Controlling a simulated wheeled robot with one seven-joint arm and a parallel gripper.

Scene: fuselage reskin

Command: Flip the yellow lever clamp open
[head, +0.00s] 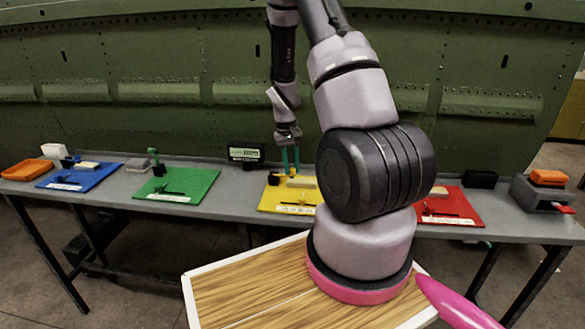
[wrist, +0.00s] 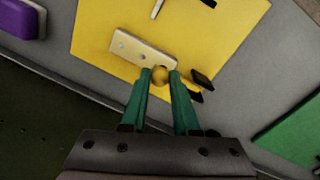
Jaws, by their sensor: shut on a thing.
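The yellow clamp station is a flat yellow board (head: 278,205) on the grey bench, and it fills much of the wrist view (wrist: 98,35). A cream block (wrist: 140,47) with small holes lies on it. A round yellow knob (wrist: 160,75), seemingly the end of the clamp's lever, sits beside the block. My gripper (wrist: 161,77) has its two green fingers closed around this knob. In the head view my gripper (head: 290,172) points down at the yellow board. Dark clamp parts (wrist: 201,85) show just right of the fingers. Most of the lever is hidden.
A blue board (head: 82,177) and a green board (head: 178,186) lie to the left on the bench, a red board (head: 448,207) to the right. An orange tray (head: 27,169) stands at the far left. A green fuselage wall (head: 150,60) rises behind the bench.

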